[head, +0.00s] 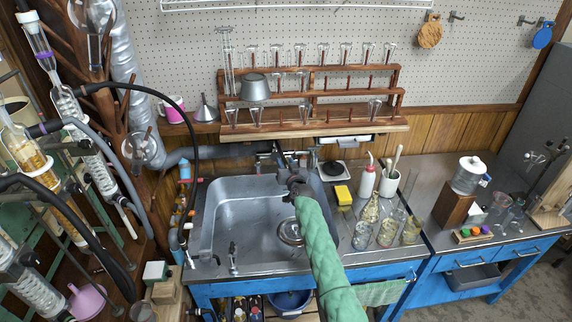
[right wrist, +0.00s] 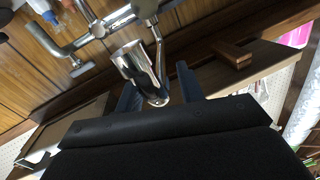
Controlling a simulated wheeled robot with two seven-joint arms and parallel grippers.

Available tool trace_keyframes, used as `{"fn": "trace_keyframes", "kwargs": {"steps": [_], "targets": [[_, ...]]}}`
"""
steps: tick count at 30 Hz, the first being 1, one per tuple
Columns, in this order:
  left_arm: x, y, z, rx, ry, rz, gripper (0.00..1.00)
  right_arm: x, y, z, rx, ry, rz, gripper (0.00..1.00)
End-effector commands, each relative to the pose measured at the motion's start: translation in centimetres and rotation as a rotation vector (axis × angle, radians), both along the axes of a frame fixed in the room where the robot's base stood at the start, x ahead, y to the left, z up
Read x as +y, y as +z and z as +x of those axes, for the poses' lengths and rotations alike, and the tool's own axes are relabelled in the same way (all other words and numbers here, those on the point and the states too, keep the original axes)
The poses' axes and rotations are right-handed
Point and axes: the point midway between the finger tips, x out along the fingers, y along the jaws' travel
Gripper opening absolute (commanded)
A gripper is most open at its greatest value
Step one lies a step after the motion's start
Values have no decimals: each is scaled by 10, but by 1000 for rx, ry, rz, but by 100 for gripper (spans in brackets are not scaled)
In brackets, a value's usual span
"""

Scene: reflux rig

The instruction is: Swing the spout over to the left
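The chrome spout (right wrist: 138,68) belongs to the wall faucet (right wrist: 97,29) above the sink. In the right wrist view its thick round end hangs between the two dark fingers of my right gripper (right wrist: 158,92). The fingers stand apart, with a narrow gap showing beside the spout on the right; contact on the left side cannot be made out. In the head view my right gripper (head: 294,181) is over the back of the sink (head: 225,215), at the end of the green-sleeved arm, and largely hides the spout. My left gripper is not in view.
A wooden rack (head: 310,125) of glassware hangs above the faucet. A yellow sponge (head: 343,195), a squeeze bottle (head: 367,182) and several beakers stand right of the sink. Glass columns and hoses crowd the left; the sink's left half is clear.

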Motion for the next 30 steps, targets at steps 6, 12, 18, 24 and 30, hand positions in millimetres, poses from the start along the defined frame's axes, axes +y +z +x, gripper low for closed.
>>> {"fn": "trace_keyframes", "kwargs": {"steps": [6, 12, 18, 24, 30], "targets": [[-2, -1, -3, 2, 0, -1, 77, 1, 2, 0, 0, 1, 1, 38], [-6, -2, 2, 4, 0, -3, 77, 1, 20, 0, -2, -1, 3, 38], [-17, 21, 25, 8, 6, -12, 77, -14, 46, -7, -2, -3, 1, 38], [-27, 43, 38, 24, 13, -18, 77, -43, 67, -26, -3, -3, -1, 38], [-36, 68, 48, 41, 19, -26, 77, -72, 86, -42, -2, -1, -3, 38]]}}
